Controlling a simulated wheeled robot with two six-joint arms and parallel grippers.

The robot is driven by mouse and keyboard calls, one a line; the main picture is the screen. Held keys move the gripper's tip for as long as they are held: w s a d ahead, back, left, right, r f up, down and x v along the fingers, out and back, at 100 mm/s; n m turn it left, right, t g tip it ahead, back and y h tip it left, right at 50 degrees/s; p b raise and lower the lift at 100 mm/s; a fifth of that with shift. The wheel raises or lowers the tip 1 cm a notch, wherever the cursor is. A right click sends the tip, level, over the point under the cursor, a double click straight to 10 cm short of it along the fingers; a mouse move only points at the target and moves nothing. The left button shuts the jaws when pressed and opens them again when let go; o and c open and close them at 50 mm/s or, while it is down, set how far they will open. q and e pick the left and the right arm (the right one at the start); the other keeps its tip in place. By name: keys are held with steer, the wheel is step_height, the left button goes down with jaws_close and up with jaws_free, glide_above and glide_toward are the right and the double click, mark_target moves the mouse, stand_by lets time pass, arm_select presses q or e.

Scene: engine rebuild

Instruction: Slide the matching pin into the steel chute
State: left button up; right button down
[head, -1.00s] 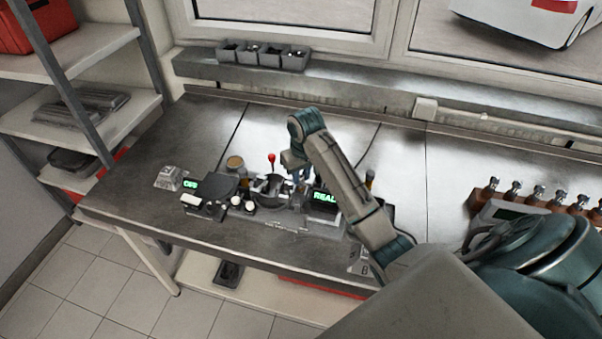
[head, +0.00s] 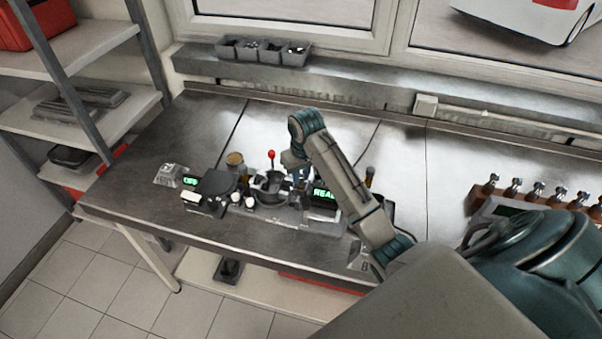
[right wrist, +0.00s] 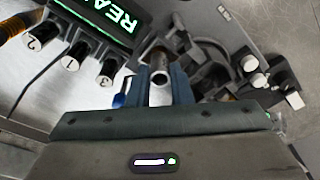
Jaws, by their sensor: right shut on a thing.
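My right gripper (head: 298,176) points down over the fixture on the steel bench, right beside the dark round cup (head: 268,188). In the right wrist view, the blue fingers of my right gripper (right wrist: 160,88) are shut on a hollow steel pin (right wrist: 160,74), its open round end facing the camera. The pin's far end is hidden. Dark curved fixture parts (right wrist: 205,55) lie just beyond and right of the pin. I cannot tell which part is the steel chute, or whether the pin touches it. My left gripper is not in view.
A lit green display (head: 325,193) stands right of the gripper, with several numbered cylinders (right wrist: 70,63) beside it. A red-knobbed lever (head: 271,155) rises close by. Small grey bins (head: 263,50) line the back ledge. A wooden rack (head: 535,202) stands at right. The bench's back middle is clear.

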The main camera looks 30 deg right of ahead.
steer(key=c, duration=1.2)
jaws_free()
steer(key=shift+c, duration=0.2)
steer(key=shift+o, duration=0.5)
steer(key=o, duration=0.3)
